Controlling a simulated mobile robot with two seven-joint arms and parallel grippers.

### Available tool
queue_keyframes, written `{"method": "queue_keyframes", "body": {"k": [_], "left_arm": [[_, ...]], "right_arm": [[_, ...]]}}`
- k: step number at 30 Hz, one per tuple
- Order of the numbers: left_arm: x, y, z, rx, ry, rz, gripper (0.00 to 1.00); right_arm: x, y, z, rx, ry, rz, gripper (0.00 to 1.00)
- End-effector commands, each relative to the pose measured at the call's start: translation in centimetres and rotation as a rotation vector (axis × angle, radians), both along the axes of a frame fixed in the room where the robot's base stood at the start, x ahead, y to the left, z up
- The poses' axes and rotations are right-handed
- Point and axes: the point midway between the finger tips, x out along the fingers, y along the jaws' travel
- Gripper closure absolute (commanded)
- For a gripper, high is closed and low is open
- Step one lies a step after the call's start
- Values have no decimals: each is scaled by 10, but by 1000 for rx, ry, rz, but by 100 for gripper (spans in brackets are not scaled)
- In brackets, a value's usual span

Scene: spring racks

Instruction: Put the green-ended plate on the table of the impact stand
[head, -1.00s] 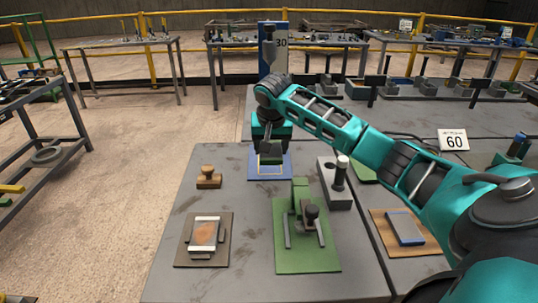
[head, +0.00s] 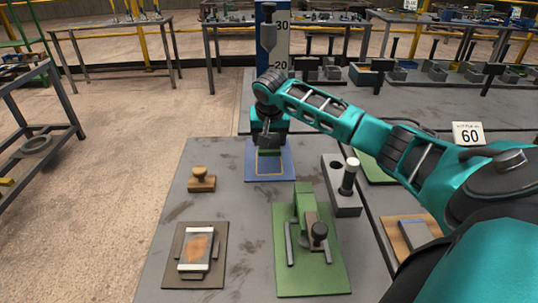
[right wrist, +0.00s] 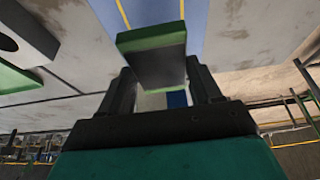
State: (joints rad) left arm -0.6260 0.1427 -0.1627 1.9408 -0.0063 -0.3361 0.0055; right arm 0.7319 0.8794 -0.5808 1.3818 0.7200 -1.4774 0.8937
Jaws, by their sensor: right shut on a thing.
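My right gripper (right wrist: 163,92) is shut on the green-ended plate (right wrist: 152,62), a grey plate whose green end points away from the fingers in the right wrist view. In the head view the right gripper (head: 269,140) hangs at the back of a blue mat with a yellow outline (head: 285,175). The plate is mostly hidden there, and I cannot tell whether it touches the mat. The impact stand (head: 283,52) shows as a blue scale column behind my gripper, with a dark weight (head: 268,36) on it. My left gripper is not in view.
A green board (head: 335,282) with a clamp fixture and a grey block (head: 347,208) with a white-capped pin stand nearby. A white-ended plate (head: 197,248) lies on a brown board at front left. A wooden stamp-like piece (head: 201,181) stands behind it.

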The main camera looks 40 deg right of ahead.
Motion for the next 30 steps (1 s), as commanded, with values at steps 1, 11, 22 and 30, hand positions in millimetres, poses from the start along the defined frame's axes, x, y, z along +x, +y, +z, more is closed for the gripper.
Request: {"method": "queue_keyframes", "body": {"k": [1,11,22,30], "left_arm": [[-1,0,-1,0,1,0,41],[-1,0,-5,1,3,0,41],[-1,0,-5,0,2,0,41],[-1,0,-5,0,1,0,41]], "right_arm": [[1,0,-2,-1,-7,0,100],[1,0,-45,1,-6,0,100],[1,0,-53,0,-8,1,100],[0,0,-57,-1,-2,0,22]]}}
